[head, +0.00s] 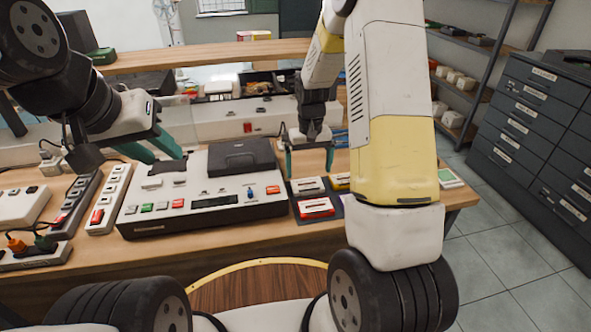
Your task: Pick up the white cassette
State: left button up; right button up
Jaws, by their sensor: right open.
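The white cassette (308,186) lies on a dark mat (296,211) on the wooden workbench, right of the hi-fi deck. A red cassette (316,207) lies in front of it. Whether the fingers touch the cassette I cannot tell.
The white hi-fi deck (152,220) with a black lid (241,156) fills the bench middle. Power strips (109,200) lie at the left. A raised wooden shelf (205,55) runs along the back. A small green-and-white box (449,178) sits near the bench's right end.

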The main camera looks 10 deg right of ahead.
aim_at(307, 184)
jog(key=f, duration=0.5)
jog(key=shift+w+a+f, duration=0.1)
jog(key=shift+w+f, duration=0.1)
jog(key=shift+f, duration=0.2)
jog(key=c, duration=1.1)
jog(key=shift+r, duration=0.15)
